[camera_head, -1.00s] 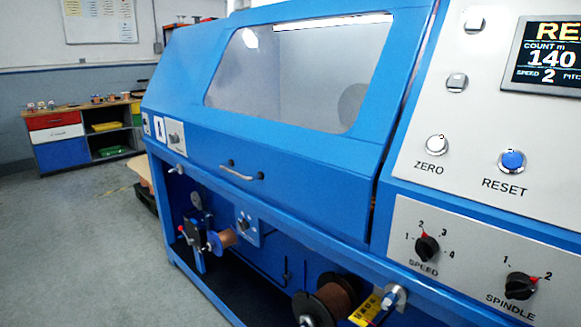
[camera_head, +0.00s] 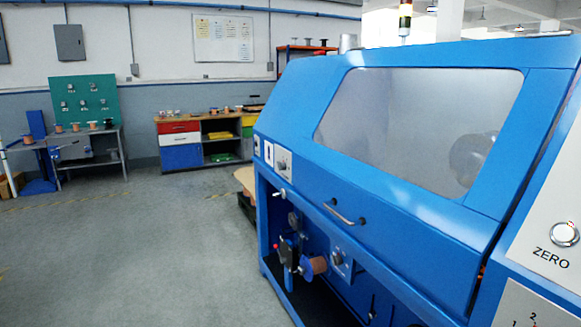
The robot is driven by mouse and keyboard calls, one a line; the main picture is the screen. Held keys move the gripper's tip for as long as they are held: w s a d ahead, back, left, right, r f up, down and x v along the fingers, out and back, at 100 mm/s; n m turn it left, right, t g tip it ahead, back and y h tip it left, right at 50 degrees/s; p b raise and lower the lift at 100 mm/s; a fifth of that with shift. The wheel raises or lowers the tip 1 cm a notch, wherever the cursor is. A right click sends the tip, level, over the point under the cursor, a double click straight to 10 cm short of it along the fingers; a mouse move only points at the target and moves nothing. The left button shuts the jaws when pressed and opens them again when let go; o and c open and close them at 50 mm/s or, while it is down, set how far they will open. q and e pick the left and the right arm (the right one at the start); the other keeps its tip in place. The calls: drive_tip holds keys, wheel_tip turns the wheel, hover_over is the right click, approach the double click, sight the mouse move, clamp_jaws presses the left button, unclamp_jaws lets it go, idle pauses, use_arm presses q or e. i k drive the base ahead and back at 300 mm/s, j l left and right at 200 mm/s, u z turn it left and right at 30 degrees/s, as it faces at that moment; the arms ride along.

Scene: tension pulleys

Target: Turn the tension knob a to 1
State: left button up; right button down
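A blue winding machine (camera_head: 300,95) with a tilted window fills the right side. In its open lower bay is a small blue plate with a dark round knob (camera_head: 337,258), beside a copper-coloured spool (camera_head: 315,265). A pale plate with another dark knob (camera_head: 283,160) is on the machine's left front corner. No label reading tension or a is legible, so I cannot tell which knob is tension knob a. Neither of my grippers is in view.
The machine's hood has a handle (camera_head: 344,213). A white ZERO button (camera_head: 564,234) is at the right edge. A workbench with coloured drawers (camera_head: 181,139) and a table with a green pegboard (camera_head: 84,103) stand at the back. The grey floor (camera_head: 130,250) at left is clear.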

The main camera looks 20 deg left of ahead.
sight(281, 166)
drive_tip(key=i+j+z, duration=0.1)
drive_tip(key=i+j, duration=0.2)
drive_tip(key=i+j+z, duration=0.1)
drive_tip(key=i+j, duration=0.2)
drive_tip(key=i+j+z, duration=0.1)
drive_tip(key=i+j, duration=0.2)
drive_tip(key=i+j+z, duration=0.1)
drive_tip(key=i+j, duration=0.15)
drive_tip(key=j, duration=0.15)
drive_tip(key=i+j, duration=0.25)
drive_tip(key=i+j+z, duration=0.15)
drive_tip(key=j, duration=0.35)
drive_tip(key=i+j+z, duration=0.1)
drive_tip(key=i+j, duration=0.25)
drive_tip(key=i+j+z, duration=0.1)
drive_tip(key=i+j, duration=0.15)
drive_tip(key=j, duration=0.25)
